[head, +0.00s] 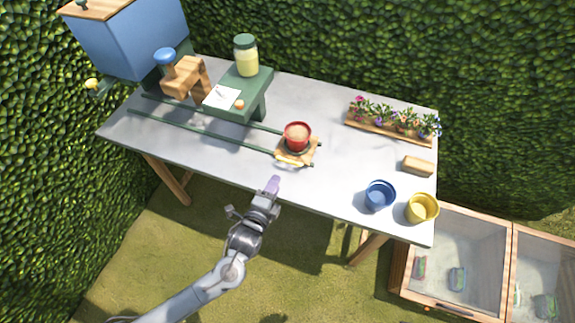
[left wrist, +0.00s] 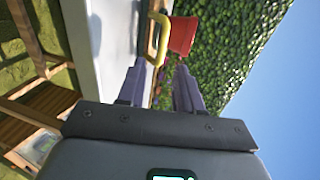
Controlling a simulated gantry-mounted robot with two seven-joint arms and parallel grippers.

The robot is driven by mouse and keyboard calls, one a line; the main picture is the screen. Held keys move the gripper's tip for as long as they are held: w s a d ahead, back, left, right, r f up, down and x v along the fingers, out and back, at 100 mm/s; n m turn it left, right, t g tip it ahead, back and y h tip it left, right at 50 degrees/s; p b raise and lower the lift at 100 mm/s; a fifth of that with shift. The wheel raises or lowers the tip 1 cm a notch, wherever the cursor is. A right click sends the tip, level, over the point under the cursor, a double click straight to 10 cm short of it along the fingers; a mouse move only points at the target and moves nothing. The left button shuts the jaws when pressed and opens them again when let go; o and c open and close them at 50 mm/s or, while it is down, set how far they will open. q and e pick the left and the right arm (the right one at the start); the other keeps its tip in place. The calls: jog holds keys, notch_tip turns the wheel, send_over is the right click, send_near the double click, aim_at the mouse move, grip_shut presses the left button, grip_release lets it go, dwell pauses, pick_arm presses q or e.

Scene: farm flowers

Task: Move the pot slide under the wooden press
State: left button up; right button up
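The pot slide is a small wooden carriage (head: 307,157) at the right end of two green rails, with a red pot (head: 297,138) of brown fill upright on it. A yellow handle (head: 288,163) is on its front side. The wooden press (head: 187,77), with a blue knob (head: 164,57), stands at the left end of the table. My left gripper (head: 273,184) is at the table's front edge, just short of the handle. In the left wrist view its fingers (left wrist: 159,88) are apart and empty, with the yellow handle (left wrist: 158,38) and red pot (left wrist: 181,35) ahead. My right gripper is not in view.
Green rails (head: 215,136) run leftward along the table (head: 345,175) toward the press. A green stand (head: 257,88) with a jar (head: 246,57) is behind them. Blue (head: 379,196) and yellow (head: 422,208) pots and a flower planter (head: 390,125) are at the right.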

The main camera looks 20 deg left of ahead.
aim_at(287, 160)
pick_arm(q)
jog(key=shift+w+f, duration=0.15)
jog(key=shift+w, duration=0.25)
jog(key=x, duration=0.3)
jog(key=b+x, duration=0.1)
jog(key=x, duration=0.3)
jog(key=b+x, duration=0.1)
jog(key=x, duration=0.3)
jog(key=shift+a+r, duration=0.1)
jog(key=shift+r, duration=0.2)
grip_shut()
